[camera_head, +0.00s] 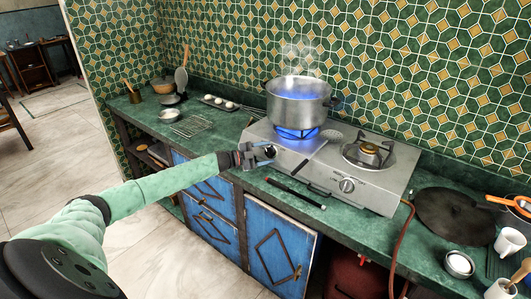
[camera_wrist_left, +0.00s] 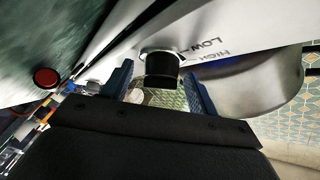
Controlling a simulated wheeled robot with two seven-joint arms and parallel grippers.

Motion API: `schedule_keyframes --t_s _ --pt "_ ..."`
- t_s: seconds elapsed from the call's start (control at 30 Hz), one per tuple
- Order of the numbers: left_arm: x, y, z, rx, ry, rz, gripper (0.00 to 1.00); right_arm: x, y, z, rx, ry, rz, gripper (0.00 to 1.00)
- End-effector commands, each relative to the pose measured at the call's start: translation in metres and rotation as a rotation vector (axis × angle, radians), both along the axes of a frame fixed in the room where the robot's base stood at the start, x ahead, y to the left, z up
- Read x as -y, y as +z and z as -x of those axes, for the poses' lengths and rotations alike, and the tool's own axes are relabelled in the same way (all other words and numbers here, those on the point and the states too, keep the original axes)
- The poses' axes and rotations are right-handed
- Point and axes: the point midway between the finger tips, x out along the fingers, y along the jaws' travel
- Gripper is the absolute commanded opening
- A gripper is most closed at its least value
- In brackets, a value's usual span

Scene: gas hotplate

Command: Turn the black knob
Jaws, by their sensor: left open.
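The black knob (camera_wrist_left: 161,68) is on the front face of the steel gas hotplate (camera_head: 358,194), near printed "LOW" and "HIGH" marks in the left wrist view. In the head view the knob (camera_head: 271,151) is small and partly covered by my left gripper (camera_head: 264,153). My left gripper (camera_wrist_left: 159,76) is open, with one blue finger on each side of the knob. I cannot tell whether either finger touches it. Blue flame (camera_head: 297,133) burns at the left burner, under a steel pot (camera_head: 297,108) with steam above it.
A second, silver knob (camera_head: 347,185) and an unlit burner (camera_head: 369,154) are at the right. A dark rod (camera_head: 295,192) lies along the counter (camera_head: 235,172) in front. A red hose (camera_head: 400,245) hangs at the right. A black pan (camera_head: 452,217) and white cups (camera_head: 509,242) stand further right.

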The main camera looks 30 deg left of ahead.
Motion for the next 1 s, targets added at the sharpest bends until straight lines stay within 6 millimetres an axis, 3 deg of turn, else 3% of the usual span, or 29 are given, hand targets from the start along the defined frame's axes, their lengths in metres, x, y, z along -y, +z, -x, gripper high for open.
schedule_keyframes --t_s 0.27,0.47,0.5,0.87,1.0 --pt "0.001 0.0 -0.001 0.0 0.0 0.0 0.57 0.0 -0.001 0.0 0.001 0.0 0.0 0.58" --pt "0.001 0.0 0.0 0.0 0.0 0.0 0.18 0.0 -0.001 0.0 0.001 0.0 0.0 0.58" --pt "0.001 -0.001 0.0 -0.001 0.0 0.001 0.16 0.0 -0.001 0.0 0.001 0.0 0.0 0.58" --pt "0.001 0.0 -0.001 0.004 -0.031 -0.051 0.16 0.0 0.0 0.0 -0.008 -0.001 0.0 0.58" --pt "0.0 0.001 -0.002 0.01 -0.073 -0.122 0.16 -0.002 0.01 -0.001 -0.006 0.0 -0.002 0.58"
